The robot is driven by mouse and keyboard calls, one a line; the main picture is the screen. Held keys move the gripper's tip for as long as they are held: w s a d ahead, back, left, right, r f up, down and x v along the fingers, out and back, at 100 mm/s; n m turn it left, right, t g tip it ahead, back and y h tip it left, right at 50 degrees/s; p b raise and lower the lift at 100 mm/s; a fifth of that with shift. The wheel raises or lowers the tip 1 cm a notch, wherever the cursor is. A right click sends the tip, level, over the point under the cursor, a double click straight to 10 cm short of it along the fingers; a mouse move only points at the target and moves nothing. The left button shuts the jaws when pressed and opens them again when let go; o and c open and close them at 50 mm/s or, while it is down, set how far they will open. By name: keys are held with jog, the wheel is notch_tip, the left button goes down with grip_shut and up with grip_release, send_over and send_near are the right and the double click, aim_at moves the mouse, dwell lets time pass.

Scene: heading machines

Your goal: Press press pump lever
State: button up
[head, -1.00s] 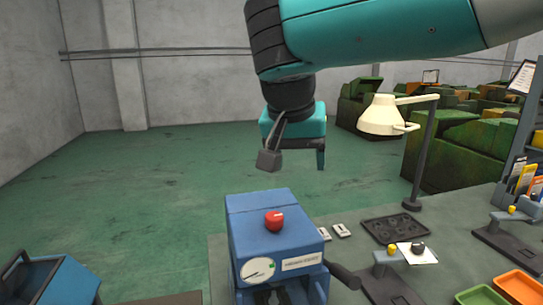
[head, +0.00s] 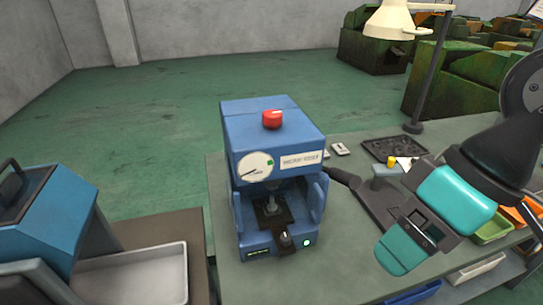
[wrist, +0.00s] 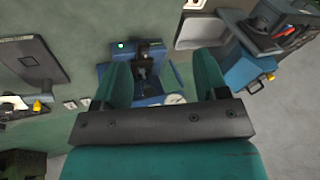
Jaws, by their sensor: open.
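A blue press (head: 272,140) with a red knob (head: 273,119) and a dial stands on the bench in the head view. A black lever with a rounded end (head: 284,240) sticks out low at its front, beside a green light. A black handle (head: 343,178) extends from its right side; I cannot tell which is the pump lever. My gripper (head: 412,245) is to the right of the press, apart from it, empty and open. In the wrist view, its two teal fingers (wrist: 160,80) are spread, with the press (wrist: 152,72) behind them; the side handle is not clear there.
A grey tray (head: 135,272) and a blue machine (head: 45,215) stand to the left. A lamp (head: 395,20), a black tray (head: 395,148) and a small stand with a yellow knob (head: 392,162) are behind to the right.

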jog(key=shift+w, duration=0.15)
jog(key=c, duration=1)
jog(key=shift+m+t+h, duration=0.3)
jog(key=shift+m+h, duration=0.4)
jog(key=w+r, duration=0.1)
jog(key=w, duration=0.2)
jog(key=w+r+p, duration=0.1)
jog(key=w+r, duration=0.1)
jog(key=w, duration=0.2)
jog(key=w+r, duration=0.1)
jog(key=w, duration=0.3)
jog(key=shift+d+r+p, duration=0.15)
jog(key=shift+d+p, duration=0.15)
jog(key=shift+p, duration=0.1)
grip_shut()
jog(key=w+d+r+m+h+p, duration=0.1)
jog(key=w+r+m, duration=0.1)
jog(key=w, duration=1.2)
jog(key=shift+d+r+h+p, duration=0.25)
jog(key=shift+r+h+p, duration=0.15)
jog(key=shift+r, duration=0.1)
